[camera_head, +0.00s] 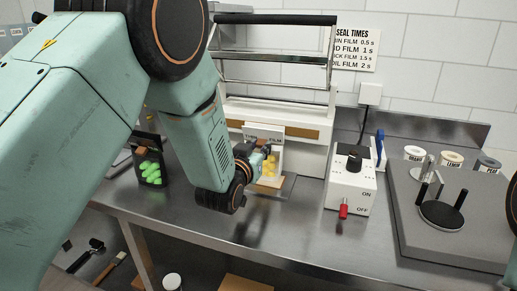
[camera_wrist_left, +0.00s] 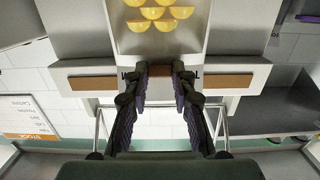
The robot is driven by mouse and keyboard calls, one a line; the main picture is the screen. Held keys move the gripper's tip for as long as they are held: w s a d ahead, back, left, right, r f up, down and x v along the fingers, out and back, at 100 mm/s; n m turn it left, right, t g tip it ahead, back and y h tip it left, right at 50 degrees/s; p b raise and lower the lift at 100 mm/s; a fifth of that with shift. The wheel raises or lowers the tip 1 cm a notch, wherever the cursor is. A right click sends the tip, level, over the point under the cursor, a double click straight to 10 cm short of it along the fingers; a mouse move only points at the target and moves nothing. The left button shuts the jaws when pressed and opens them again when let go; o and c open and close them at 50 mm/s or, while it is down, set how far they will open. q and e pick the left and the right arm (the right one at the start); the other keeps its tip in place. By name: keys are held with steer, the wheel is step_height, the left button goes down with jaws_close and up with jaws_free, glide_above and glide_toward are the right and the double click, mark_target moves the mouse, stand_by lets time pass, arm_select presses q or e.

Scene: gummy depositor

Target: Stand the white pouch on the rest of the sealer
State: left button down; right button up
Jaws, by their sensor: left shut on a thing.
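The white pouch (camera_head: 277,160) with yellow gummies in its window is upright in front of the sealer (camera_head: 312,150). The gripper hides part of the pouch. My right gripper is out of view.
A dark pouch with green gummies (camera_head: 150,172) stands at the left. A white control box (camera_head: 351,186) with a knob and red lever stands right of the sealer. The front counter is clear.

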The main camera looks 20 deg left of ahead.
arm_select(q)
steer(key=shift+s, duration=0.2)
steer(key=shift+d+f, duration=0.1)
steer(key=c, duration=1.3)
jaws_free()
steer(key=shift+w+f, duration=0.1)
steer(key=shift+w, duration=0.15)
steer(key=shift+o, duration=1)
steer(key=shift+s, duration=0.1)
steer(key=shift+s, duration=0.1)
steer(key=shift+r, duration=0.3)
